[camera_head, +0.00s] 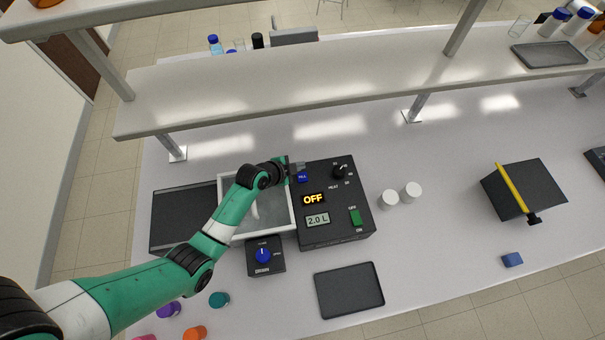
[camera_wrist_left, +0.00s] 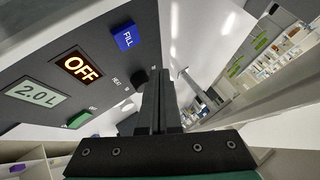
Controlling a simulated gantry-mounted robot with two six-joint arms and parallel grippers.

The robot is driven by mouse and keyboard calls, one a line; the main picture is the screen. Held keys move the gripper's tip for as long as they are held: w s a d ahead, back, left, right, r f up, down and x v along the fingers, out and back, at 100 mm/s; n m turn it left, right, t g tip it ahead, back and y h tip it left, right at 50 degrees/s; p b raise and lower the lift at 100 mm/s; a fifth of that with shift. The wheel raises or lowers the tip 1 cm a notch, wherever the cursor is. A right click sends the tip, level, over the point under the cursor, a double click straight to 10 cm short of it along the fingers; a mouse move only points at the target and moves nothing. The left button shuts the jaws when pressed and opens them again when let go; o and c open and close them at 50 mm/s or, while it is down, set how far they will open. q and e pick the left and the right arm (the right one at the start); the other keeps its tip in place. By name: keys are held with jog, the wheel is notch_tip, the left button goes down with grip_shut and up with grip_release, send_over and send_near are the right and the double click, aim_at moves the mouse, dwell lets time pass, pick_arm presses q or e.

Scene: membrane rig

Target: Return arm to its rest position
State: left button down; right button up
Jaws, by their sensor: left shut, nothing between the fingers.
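My left arm, green and white, reaches in from the lower left in the head view. Its gripper (camera_head: 292,172) is at the upper left corner of the black control box (camera_head: 335,232), close to the blue FILL button (camera_head: 303,177). In the left wrist view the fingers (camera_wrist_left: 158,100) are together with nothing between them, and the FILL button (camera_wrist_left: 126,38) shows just left of them. A gap or touch between fingers and box cannot be told. The box displays read OFF and 2.0 L. My right gripper is not in view.
A white basin (camera_head: 292,222) lies partly under my left forearm, with a blue-knobbed drain box (camera_head: 265,256) in front. A shelf (camera_head: 330,88) spans above the bench. Two white cylinders (camera_head: 389,199), a dark tray (camera_head: 349,290) and a yellow-barred black plate (camera_head: 548,184) stand rightward.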

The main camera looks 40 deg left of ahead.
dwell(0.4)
